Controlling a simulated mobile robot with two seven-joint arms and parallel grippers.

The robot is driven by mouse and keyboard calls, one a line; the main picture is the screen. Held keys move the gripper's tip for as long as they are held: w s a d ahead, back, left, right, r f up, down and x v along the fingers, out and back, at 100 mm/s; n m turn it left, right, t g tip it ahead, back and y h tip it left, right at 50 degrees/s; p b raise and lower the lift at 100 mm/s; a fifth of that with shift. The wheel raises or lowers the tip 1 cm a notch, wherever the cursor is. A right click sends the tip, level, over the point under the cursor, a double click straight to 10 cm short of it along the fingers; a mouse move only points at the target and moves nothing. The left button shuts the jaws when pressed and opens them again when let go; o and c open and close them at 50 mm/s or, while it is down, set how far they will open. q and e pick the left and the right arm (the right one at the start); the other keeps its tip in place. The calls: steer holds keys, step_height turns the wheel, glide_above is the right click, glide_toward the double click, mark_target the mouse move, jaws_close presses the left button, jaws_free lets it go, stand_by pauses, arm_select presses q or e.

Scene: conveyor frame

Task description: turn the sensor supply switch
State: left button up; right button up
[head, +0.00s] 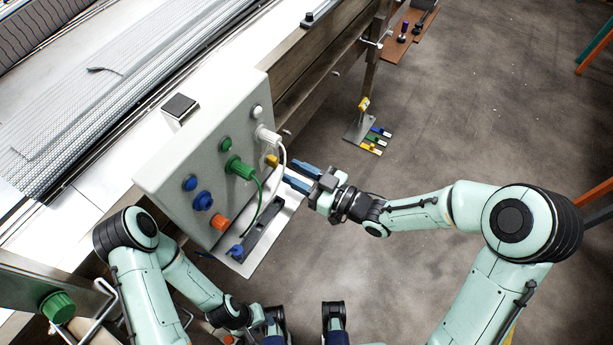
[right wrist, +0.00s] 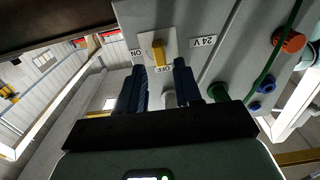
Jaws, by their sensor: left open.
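The sensor supply switch is a yellow lever (head: 271,160) on the sloped face of the grey control box (head: 165,160). In the right wrist view the yellow lever (right wrist: 158,52) sits on a light plate marked ON and OFF, beside a 24 V label (right wrist: 203,42). The lever lies near the OFF mark. My right gripper (head: 297,178) is open and empty. Its two blue fingers (right wrist: 160,85) point at the panel, and the lever shows between and beyond their tips, apart from them. My left gripper (head: 262,318) is low at the bottom of the head view, partly hidden and away from the box.
A green connector (head: 240,168), a white connector (head: 267,135) with a cable, an orange knob (head: 219,221) and blue knobs crowd the panel. A tray (head: 262,235) juts out below. The conveyor (head: 130,65) lies behind. Open floor (head: 460,130) is at right.

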mark_target(277, 164)
steer(key=shift+b+x, duration=0.65)
steer(key=shift+x, duration=1.7)
jaws_close()
steer(key=m, duration=0.4)
steer(key=shift+m, duration=0.4)
steer(key=m, duration=1.2)
steer(key=shift+m, duration=0.3)
steer(key=shift+c, duration=0.7)
jaws_free()
steer(key=o, duration=0.4)
